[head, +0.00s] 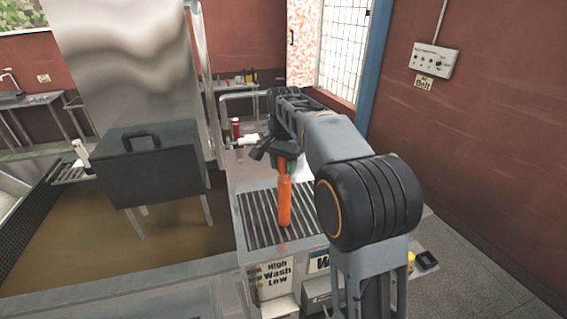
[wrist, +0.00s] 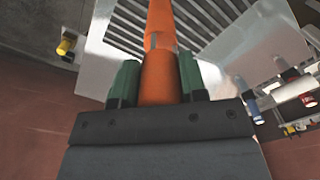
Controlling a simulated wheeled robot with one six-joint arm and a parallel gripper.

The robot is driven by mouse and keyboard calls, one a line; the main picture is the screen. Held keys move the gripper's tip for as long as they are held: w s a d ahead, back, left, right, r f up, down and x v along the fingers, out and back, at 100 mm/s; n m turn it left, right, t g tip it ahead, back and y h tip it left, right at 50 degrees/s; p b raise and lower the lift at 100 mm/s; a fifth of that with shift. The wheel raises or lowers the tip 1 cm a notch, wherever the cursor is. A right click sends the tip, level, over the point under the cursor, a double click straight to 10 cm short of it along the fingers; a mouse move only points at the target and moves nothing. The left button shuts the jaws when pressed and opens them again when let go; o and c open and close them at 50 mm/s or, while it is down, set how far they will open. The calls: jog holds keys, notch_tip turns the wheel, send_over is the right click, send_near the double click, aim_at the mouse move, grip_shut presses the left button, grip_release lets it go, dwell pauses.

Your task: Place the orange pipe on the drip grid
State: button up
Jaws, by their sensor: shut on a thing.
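The orange pipe (head: 284,200) hangs near upright from my gripper (head: 282,164) in the head view, in front of the slatted drip grid (head: 254,224). In the wrist view my gripper (wrist: 158,82) has its green fingers closed on both sides of the orange pipe (wrist: 160,40), which points away over the grid bars (wrist: 207,18). The pipe's lower end appears over the front part of the grid. I cannot tell whether it touches the bars. My gripper hides the pipe's upper end.
A dark box with a handle (head: 150,160) stands left of the grid. A red bottle (head: 236,128) and white pipework stand behind it. A labelled control panel (head: 270,275) is on the front below the grid.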

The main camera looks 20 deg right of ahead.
jog(key=shift+f, duration=0.1)
jog(key=o, duration=0.9)
